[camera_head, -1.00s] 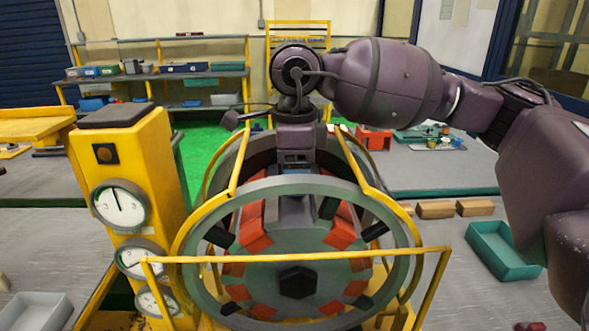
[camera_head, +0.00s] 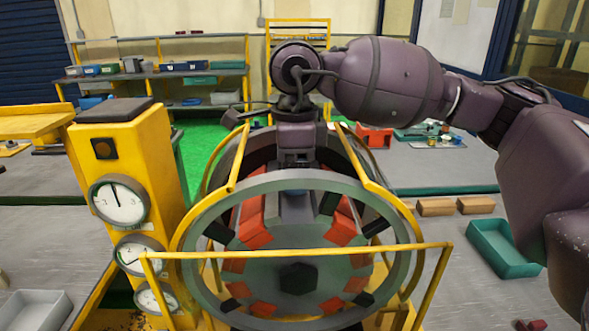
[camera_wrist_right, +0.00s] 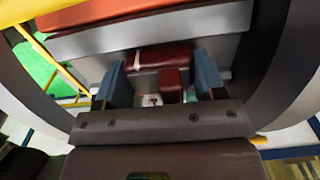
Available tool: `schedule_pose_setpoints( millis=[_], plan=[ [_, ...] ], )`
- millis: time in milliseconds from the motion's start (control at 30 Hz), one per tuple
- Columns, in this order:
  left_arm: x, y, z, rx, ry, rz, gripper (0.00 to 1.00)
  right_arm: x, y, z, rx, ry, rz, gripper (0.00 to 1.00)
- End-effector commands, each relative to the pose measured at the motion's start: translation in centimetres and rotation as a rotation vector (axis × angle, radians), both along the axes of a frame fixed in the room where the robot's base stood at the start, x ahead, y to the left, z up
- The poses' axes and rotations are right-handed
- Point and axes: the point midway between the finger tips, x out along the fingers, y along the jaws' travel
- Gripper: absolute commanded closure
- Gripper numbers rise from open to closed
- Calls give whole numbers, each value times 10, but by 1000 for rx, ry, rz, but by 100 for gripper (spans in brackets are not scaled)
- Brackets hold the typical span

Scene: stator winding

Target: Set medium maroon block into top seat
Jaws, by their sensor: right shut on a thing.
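My right gripper (camera_head: 296,200) comes down from above into the top of the ring-shaped stator (camera_head: 298,240), behind its grey front ring. In the head view its fingertips and what they hold are mostly hidden. In the right wrist view, two blue-grey fingers (camera_wrist_right: 163,80) stand apart with a maroon block (camera_wrist_right: 157,57) between them. A smaller maroon piece (camera_wrist_right: 171,84) shows just below it; I cannot tell whether they are one part. The top seat is hidden by the gripper and ring, between two orange-red blocks (camera_head: 252,222) (camera_head: 342,222). My left gripper is not in view.
A yellow rail (camera_head: 300,254) crosses the stator's front. A yellow gauge column (camera_head: 130,170) stands close on its left. A teal tray (camera_head: 503,248) and two tan blocks (camera_head: 436,207) lie on the right table. A grey tray (camera_head: 35,312) sits at lower left.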

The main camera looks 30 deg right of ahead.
Motion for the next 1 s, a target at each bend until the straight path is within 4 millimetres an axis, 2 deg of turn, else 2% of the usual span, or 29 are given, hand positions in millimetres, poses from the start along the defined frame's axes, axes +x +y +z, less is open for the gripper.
schedule_pose_setpoints(
  millis=[167,200,400,767,867,1000],
  plan=[
    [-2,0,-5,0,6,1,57,0,0,-2,0,-1,0,79],
    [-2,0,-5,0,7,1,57,0,0,-2,0,-1,0,35],
    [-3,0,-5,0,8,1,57,0,0,-2,0,0,0,7],
    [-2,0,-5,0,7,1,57,0,0,3,0,0,0,7],
    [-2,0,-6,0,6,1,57,0,0,14,-1,-2,0,7],
    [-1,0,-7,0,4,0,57,1,0,38,0,-4,-1,7]
  ],
)
